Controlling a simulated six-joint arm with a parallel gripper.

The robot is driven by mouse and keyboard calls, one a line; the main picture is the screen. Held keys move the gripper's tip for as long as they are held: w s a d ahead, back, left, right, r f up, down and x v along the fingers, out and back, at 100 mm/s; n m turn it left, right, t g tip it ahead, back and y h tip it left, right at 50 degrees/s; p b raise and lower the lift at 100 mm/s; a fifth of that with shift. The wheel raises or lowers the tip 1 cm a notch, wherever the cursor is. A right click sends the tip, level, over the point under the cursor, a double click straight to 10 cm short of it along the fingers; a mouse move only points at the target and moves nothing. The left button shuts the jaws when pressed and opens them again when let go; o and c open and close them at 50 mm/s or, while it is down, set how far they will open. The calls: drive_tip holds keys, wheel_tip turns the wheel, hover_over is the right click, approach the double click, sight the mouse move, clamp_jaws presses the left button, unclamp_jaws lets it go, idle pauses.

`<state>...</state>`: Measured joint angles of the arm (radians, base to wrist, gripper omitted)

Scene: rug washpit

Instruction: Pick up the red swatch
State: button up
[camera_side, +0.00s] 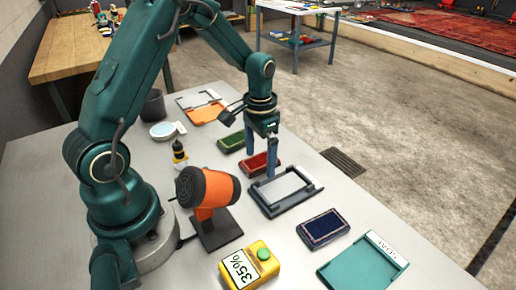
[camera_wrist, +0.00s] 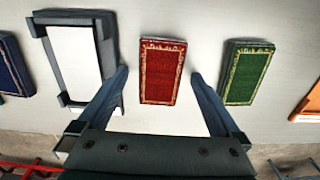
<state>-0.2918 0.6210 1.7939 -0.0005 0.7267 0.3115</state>
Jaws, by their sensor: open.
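The red swatch (camera_side: 256,165) lies flat on the grey table, a small red block with a gold patterned border. It also shows in the wrist view (camera_wrist: 162,72), between the two fingers and a little beyond their tips. My gripper (camera_side: 269,165) points down over the red swatch in the side view, and one finger hides part of it. In the wrist view my gripper (camera_wrist: 160,82) is open, with a finger on each side of the swatch and nothing held. Whether the fingertips reach down to the table is hard to tell.
A green swatch (camera_wrist: 248,73) lies to one side of the red one, and a grey frame tray with a white panel (camera_side: 286,190) to the other.

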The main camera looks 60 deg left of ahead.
drive_tip(key=c, duration=1.4)
drive_tip(key=shift+r, duration=0.15)
